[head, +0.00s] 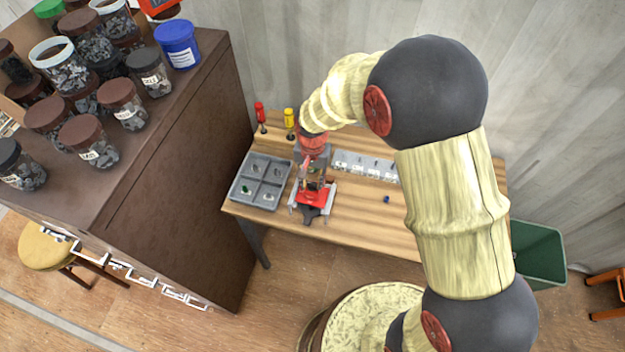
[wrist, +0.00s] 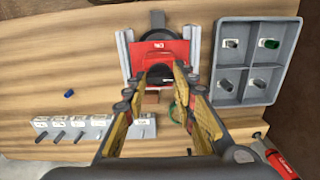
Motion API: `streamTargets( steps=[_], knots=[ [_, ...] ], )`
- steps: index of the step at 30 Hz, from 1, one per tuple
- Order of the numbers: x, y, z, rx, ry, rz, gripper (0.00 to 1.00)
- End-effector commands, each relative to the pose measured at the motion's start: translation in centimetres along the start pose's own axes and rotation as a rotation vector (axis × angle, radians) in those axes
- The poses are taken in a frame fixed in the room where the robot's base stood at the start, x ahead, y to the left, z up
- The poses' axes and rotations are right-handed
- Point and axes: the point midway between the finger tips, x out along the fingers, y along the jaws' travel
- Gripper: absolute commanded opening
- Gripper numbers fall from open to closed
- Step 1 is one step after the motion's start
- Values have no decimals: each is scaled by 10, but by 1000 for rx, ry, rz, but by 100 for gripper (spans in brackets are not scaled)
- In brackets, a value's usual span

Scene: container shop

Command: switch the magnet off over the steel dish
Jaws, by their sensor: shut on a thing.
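My gripper (wrist: 160,76) points down over the bench, its fingers a little apart on a red piece between the tips. The fingers hide most of this piece, and I cannot tell for sure that it is the magnet. Right by the fingertips is a red body with a white label (wrist: 162,47), with grey side bars and a dark rounded part. In the head view this red body (head: 313,196) lies below my gripper (head: 309,172). A green ring (wrist: 174,110) and a reddish-brown block (wrist: 152,98) show between the fingers. I cannot clearly pick out a steel dish or a switch.
A grey tray with four compartments (wrist: 251,61) holds small grey and green parts. A pale rack with several dark pins (wrist: 80,129) and a small blue piece (wrist: 69,94) are on the bench. Red (head: 261,115) and yellow (head: 290,120) handled tools stand at the back. A jar-laden brown cabinet (head: 190,160) rises at left.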

Motion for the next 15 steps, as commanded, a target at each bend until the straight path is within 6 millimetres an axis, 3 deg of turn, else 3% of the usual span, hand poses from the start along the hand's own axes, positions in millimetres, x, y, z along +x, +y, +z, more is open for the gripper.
streamTargets(
  steps=[10, 11, 15],
  knots=[
    [0, 0, 0, 1, 1, -1, 1],
    [0, 0, 0, 1, 1, -1, 28],
    [0, 0, 0, 1, 1, -1, 36]
  ],
)
